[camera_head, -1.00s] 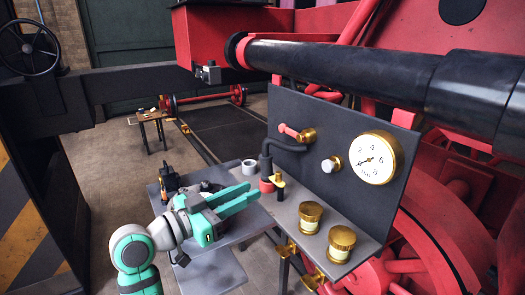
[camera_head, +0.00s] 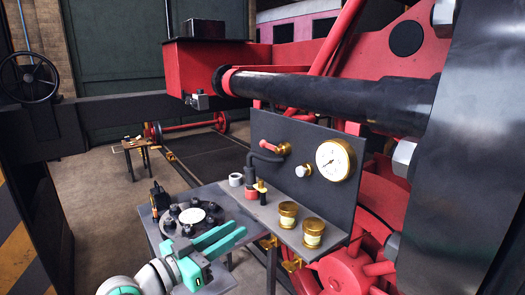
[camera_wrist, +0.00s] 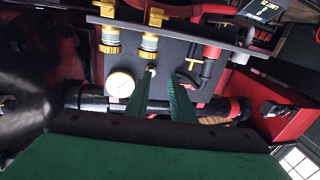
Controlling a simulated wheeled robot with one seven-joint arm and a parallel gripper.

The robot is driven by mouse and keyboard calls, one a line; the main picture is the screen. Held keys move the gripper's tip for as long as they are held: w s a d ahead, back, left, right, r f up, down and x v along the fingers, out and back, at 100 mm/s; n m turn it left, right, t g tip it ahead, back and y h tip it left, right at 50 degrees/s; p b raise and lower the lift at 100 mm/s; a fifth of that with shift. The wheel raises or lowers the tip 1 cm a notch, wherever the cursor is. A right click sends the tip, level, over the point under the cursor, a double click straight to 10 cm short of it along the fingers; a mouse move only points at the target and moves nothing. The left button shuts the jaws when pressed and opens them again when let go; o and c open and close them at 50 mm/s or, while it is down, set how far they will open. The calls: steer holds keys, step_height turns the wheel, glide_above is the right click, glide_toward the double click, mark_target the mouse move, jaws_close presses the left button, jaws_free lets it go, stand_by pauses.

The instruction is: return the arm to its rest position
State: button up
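My gripper (camera_head: 240,235) has two teal fingers and shows low in the head view, in front of the grey bench (camera_head: 152,232) and its dark round fixture. The fingers stand a little apart with nothing between them. In the wrist view my gripper (camera_wrist: 165,82) points toward the dark panel, which appears upside down, and the gap between the fingers is empty. My arm bends at the bottom edge of the head view; the rest of it is out of the picture.
The dark panel (camera_head: 262,128) carries a white gauge (camera_head: 334,160), a red-handled valve (camera_head: 273,147) and a brass-collared knob. Two brass-capped jars (camera_head: 313,232) stand on its shelf, near a white cup (camera_head: 235,180). A large grey slab (camera_head: 465,150) blocks the right side. Floor is open at left.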

step_height(320, 180, down, 19)
steer(key=d+n+t+y, duration=0.3)
steer(key=n+t+y, duration=0.15)
steer(key=n, duration=0.35)
steer(key=s+d+f+n+g+y, duration=0.15)
steer(key=s+f+n+y, duration=0.35)
steer(key=s+f, duration=0.75)
steer(key=s+d+f+m+y, duration=0.15)
steer(key=s+f, duration=0.25)
steer(key=s, duration=0.7)
steer(key=s+d+f+m+y, duration=0.1)
steer(key=s+f+y, duration=0.2)
steer(key=s, duration=0.8)
steer(key=s+r+m+h, duration=0.1)
steer(key=s+r+m, duration=0.1)
steer(key=s, duration=0.5)
steer(key=shift+s+d+r+g, duration=0.3)
steer(key=shift+r, duration=0.55)
